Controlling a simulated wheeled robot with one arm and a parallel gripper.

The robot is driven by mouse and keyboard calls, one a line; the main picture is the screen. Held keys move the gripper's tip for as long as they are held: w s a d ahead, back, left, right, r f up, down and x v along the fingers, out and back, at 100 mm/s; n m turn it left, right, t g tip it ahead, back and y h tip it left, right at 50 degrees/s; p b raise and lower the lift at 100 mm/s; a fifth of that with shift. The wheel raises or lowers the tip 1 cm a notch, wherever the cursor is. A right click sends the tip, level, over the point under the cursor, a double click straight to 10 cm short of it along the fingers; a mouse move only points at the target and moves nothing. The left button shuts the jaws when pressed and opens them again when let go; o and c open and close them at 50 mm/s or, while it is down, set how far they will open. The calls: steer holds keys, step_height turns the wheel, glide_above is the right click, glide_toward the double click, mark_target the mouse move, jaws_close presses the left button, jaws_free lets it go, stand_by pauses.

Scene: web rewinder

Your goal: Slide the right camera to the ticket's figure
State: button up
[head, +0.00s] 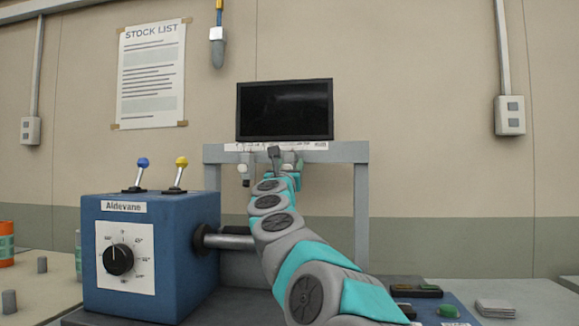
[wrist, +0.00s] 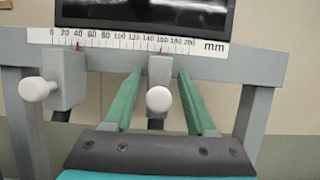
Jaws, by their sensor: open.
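The right camera (wrist: 160,72) is a grey block with a white round knob (wrist: 159,99), hanging on the grey crossbar under the scale (wrist: 120,39). Its red pointer stands at about 160 mm. My gripper (wrist: 160,78) is open, its green fingers on either side of the right camera with visible gaps. The left camera (wrist: 67,78), with its own white knob (wrist: 38,89), has its pointer near 40 mm; it also shows in the head view (head: 243,172). In the head view my arm hides much of the right camera. I cannot make out a ticket with a figure.
A dark monitor (head: 285,110) stands above the crossbar frame (head: 361,200). A blue Aldevane box (head: 180,245) with a dial (head: 118,259) and two levers is left of my arm. A stock list (head: 150,75) hangs on the wall. Green and dark items lie at the right.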

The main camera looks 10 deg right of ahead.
steer(key=b+v, duration=0.2)
steer(key=v, duration=0.5)
steer(key=shift+s+f+b, duration=0.15)
steer(key=shift+s+b, duration=0.15)
steer(key=shift+s, duration=0.05)
steer(key=shift+a, duration=0.1)
